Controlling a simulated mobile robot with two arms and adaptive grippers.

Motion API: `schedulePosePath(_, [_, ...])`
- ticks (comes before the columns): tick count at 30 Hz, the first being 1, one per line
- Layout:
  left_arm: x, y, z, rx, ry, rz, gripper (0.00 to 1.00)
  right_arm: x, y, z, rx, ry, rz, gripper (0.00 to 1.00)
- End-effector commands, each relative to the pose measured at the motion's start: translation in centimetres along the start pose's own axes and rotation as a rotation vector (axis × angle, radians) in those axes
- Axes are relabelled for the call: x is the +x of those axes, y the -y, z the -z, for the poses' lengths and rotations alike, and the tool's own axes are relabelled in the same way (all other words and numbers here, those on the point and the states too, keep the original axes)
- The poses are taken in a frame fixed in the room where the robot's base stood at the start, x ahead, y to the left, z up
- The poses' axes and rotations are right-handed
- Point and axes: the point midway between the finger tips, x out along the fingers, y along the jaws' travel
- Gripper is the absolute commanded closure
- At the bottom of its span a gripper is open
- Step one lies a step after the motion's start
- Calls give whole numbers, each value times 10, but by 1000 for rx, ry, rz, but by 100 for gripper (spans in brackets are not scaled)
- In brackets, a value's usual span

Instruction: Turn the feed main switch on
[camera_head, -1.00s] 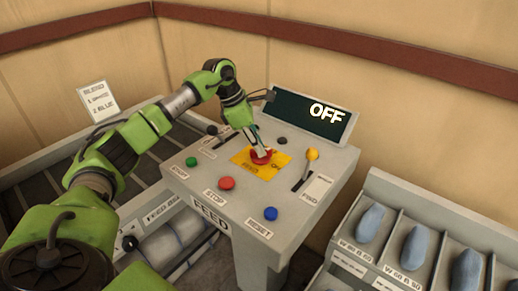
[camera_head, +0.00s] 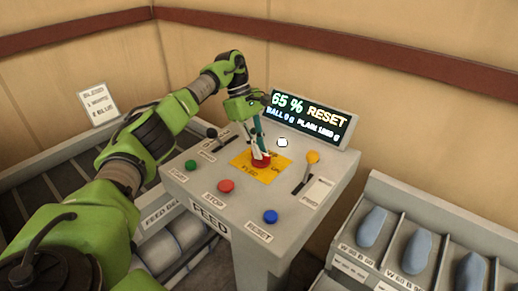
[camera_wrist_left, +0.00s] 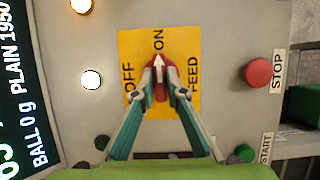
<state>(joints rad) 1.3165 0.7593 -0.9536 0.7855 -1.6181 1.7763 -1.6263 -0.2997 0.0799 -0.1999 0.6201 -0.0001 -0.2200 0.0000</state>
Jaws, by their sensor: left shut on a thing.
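The feed main switch (camera_head: 262,163) is a red rotary knob on a yellow plate (camera_head: 242,160) on the grey feed console. In the left wrist view the knob (camera_wrist_left: 159,65) carries a white arrow that points at the word ON; OFF is printed to the left. My left gripper (camera_head: 258,152) reaches down from above with its fingers shut on the knob, one finger on each side. The fingers cover part of the knob. The console display (camera_head: 309,115) is lit and reads 65 % RESET. My right gripper is not in view.
Green, red STOP (camera_head: 226,186) and blue RESET (camera_head: 270,216) buttons line the console's front. A white lamp (camera_head: 282,142) glows behind. Bins of blue-grey pieces (camera_head: 416,252) lie at right.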

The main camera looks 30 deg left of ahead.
Motion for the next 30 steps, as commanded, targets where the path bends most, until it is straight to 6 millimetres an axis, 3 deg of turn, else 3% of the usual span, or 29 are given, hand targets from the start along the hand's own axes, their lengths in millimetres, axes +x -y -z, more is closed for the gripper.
schedulePosePath(17, [-1,-1,0,33,-1,8,100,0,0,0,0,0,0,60])
schedulePosePath(18, [-1,-1,0,33,-1,8,82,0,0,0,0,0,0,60])
schedulePosePath(20, [-1,-1,0,33,-1,9,71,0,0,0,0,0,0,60])
schedulePosePath(30, [-1,-1,0,30,-1,11,71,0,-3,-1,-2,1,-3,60])
